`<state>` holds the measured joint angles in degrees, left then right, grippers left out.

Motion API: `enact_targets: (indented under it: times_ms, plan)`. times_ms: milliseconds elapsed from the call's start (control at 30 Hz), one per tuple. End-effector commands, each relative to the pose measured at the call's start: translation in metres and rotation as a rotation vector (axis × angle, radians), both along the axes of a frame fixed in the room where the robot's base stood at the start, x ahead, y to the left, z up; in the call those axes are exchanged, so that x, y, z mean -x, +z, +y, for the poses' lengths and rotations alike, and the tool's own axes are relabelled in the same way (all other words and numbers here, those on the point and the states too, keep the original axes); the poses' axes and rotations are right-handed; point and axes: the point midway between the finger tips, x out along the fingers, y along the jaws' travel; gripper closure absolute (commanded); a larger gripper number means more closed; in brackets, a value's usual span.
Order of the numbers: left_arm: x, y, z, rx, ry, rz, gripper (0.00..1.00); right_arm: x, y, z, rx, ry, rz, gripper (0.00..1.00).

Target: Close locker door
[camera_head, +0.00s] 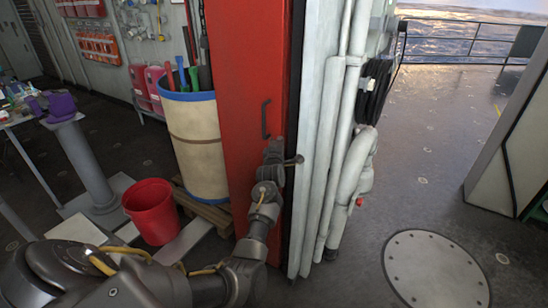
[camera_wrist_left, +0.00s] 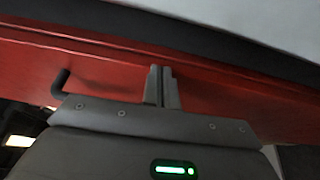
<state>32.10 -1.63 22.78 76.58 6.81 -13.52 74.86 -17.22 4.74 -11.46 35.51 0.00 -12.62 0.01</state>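The red locker door (camera_head: 243,70) stands tall in the middle of the head view, with a dark handle (camera_head: 265,119) near its right edge. A narrow dark gap lies between the door and the grey wall; I cannot tell how far the door is open. My left gripper (camera_head: 294,161) is just below and right of the handle, by the door's right edge. In the left wrist view the gripper's fingers (camera_wrist_left: 163,85) are together with nothing between them, pointing at the red door (camera_wrist_left: 225,95). The handle (camera_wrist_left: 62,82) is left of them, not held. Contact with the door is unclear. My right gripper is out of view.
A large beige barrel with a blue rim (camera_head: 197,140) holds tools on a wooden pallet left of the door. A red bucket (camera_head: 152,212) stands before it. Pale pipes (camera_head: 350,165) line the wall at right. Open deck with a round hatch (camera_head: 435,270) lies further right.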

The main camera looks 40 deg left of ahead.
Motion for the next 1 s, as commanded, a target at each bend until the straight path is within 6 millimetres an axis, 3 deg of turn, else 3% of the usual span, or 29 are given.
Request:
enact_targets:
  times_ms: [300,500,700,1000]
  plan:
    - [0.060,-0.008,-0.023,0.011,0.008,0.010,1.00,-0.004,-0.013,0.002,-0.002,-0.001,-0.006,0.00]
    - [0.087,-0.009,-0.035,0.013,0.009,0.015,1.00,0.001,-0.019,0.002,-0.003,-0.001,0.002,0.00]
    - [0.098,-0.008,-0.039,0.013,0.010,0.018,1.00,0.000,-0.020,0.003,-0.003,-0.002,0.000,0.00]
    - [0.098,-0.008,-0.039,0.013,0.011,0.018,1.00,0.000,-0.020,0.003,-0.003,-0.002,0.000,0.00]
